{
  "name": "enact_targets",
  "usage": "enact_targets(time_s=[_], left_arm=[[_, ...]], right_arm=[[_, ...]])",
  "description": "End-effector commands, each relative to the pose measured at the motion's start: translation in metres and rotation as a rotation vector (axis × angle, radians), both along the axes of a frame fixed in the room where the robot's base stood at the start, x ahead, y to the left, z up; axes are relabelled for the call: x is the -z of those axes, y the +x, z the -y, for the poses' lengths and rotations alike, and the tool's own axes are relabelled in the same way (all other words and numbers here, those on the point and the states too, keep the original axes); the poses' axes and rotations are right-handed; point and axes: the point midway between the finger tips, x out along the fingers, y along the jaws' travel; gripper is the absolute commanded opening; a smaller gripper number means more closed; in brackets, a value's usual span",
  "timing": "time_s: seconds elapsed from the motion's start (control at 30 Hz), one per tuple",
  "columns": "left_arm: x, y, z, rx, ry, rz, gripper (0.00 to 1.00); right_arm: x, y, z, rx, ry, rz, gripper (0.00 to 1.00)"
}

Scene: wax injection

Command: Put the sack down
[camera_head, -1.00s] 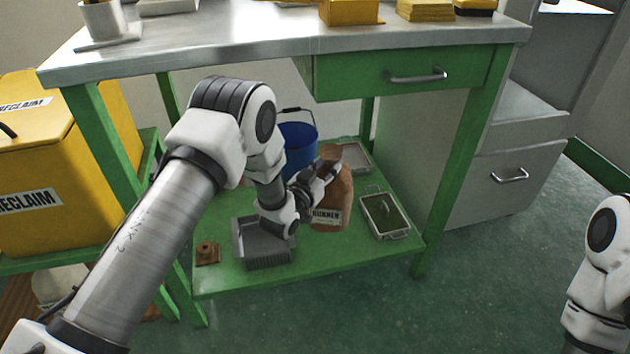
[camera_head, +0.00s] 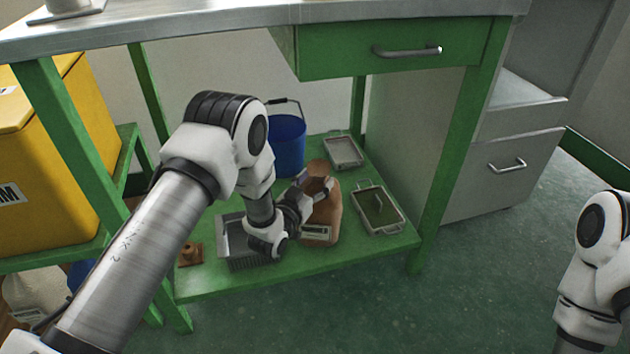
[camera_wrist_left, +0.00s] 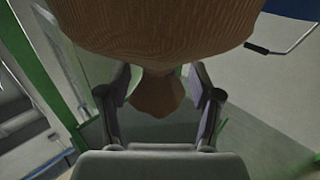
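The sack (camera_head: 320,216) is a brown paper bag with a pale label low on its front. It appears to stand upright on the green lower shelf (camera_head: 215,284) under the bench. My left gripper (camera_head: 318,194) is at the sack's narrowed neck. In the left wrist view, the sack (camera_wrist_left: 160,28) fills the top and its neck hangs between the two fingers (camera_wrist_left: 160,85). The fingers look spread, with a gap visible on each side of the neck. The sack's base contact is hard to see. My right arm shows at the right edge; its gripper is out of view.
A grey ribbed tray (camera_head: 232,240) lies left of the sack, partly behind my left arm. A shallow metal pan (camera_head: 366,190) is close on the right. A blue bucket (camera_head: 288,150) and another pan (camera_head: 343,150) stand behind. Green legs and the drawer (camera_head: 340,55) frame the space.

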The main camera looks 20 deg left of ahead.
Motion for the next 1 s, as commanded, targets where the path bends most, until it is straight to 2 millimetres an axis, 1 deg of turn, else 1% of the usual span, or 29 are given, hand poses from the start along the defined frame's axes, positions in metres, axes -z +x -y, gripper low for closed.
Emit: enact_targets(time_s=[0.17, 0.23, 0.27, 0.37, 0.47, 0.6, 0.7, 0.83, 1.0], left_arm=[[0.000, 0.000, 0.000, 0.000, 0.000, 0.001, 0.64], [-0.004, 0.000, 0.000, 0.000, 0.000, 0.001, 0.64], [-0.003, -0.003, -0.001, 0.000, 0.000, -0.001, 0.64], [-0.005, -0.017, -0.003, -0.001, 0.000, -0.003, 0.64], [-0.007, -0.040, -0.008, -0.002, -0.001, -0.005, 0.64], [-0.007, -0.077, -0.015, -0.002, -0.001, -0.006, 0.64], [-0.006, -0.099, -0.019, -0.002, 0.000, -0.005, 0.64], [-0.004, -0.115, -0.021, 0.000, -0.001, -0.001, 0.64], [-0.002, -0.119, -0.022, 0.000, 0.000, 0.000, 0.64]], right_arm=[[0.000, 0.000, 0.000, 0.000, 0.000, 0.000, 0.40], [-0.002, 0.000, 0.000, 0.000, 0.000, 0.000, 0.40], [-0.004, 0.000, 0.000, 0.000, 0.000, -0.001, 0.40], [-0.014, -0.001, 0.000, -0.001, 0.000, -0.001, 0.40], [-0.027, -0.001, 0.000, -0.003, 0.000, -0.002, 0.40], [-0.045, -0.001, 0.000, -0.004, 0.000, -0.003, 0.40], [-0.053, -0.001, 0.000, -0.004, 0.000, -0.003, 0.40], [-0.057, -0.001, 0.000, -0.004, 0.000, -0.003, 0.40], [-0.056, -0.001, 0.000, -0.004, 0.000, -0.003, 0.40]])
